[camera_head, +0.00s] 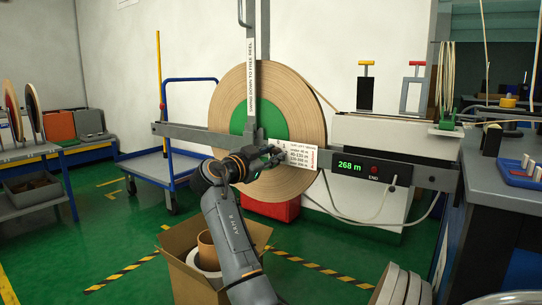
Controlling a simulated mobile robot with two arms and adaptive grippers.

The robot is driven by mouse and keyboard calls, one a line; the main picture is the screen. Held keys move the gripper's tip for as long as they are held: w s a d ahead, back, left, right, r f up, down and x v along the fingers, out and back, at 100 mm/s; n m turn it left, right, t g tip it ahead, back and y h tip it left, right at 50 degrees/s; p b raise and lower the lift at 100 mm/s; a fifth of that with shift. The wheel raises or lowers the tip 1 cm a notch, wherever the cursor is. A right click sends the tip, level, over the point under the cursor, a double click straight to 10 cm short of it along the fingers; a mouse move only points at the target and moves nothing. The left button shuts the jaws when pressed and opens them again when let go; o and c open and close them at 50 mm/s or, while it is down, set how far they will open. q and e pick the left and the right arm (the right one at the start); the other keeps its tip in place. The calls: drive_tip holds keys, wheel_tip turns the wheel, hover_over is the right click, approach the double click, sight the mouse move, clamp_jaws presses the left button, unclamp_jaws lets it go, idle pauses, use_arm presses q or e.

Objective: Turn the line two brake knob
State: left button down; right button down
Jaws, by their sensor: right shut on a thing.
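A large tan tape reel (304,104) with a green core (268,118) stands upright behind a grey crossbar (195,134). My right gripper (276,153) reaches up from below to the front of the reel, just left of a white printed card (299,157). It is shut on what appears to be the brake knob, which the fingers almost wholly hide; I cannot tell which way the knob is turned. A vertical grey bar with a lettered white strip (251,78) stands above the gripper. My left gripper is not in view.
A display box (350,167) reading 268 m is on the crossbar at right. An open cardboard box (183,245) stands on the floor below my arm. A blue trolley (150,165) is at left; a grey workbench (510,195) is at right.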

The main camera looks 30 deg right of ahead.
drive_tip(key=c, duration=1.1)
unclamp_jaws()
drive_tip(key=shift+f, duration=0.1)
drive_tip(key=v, duration=1.2)
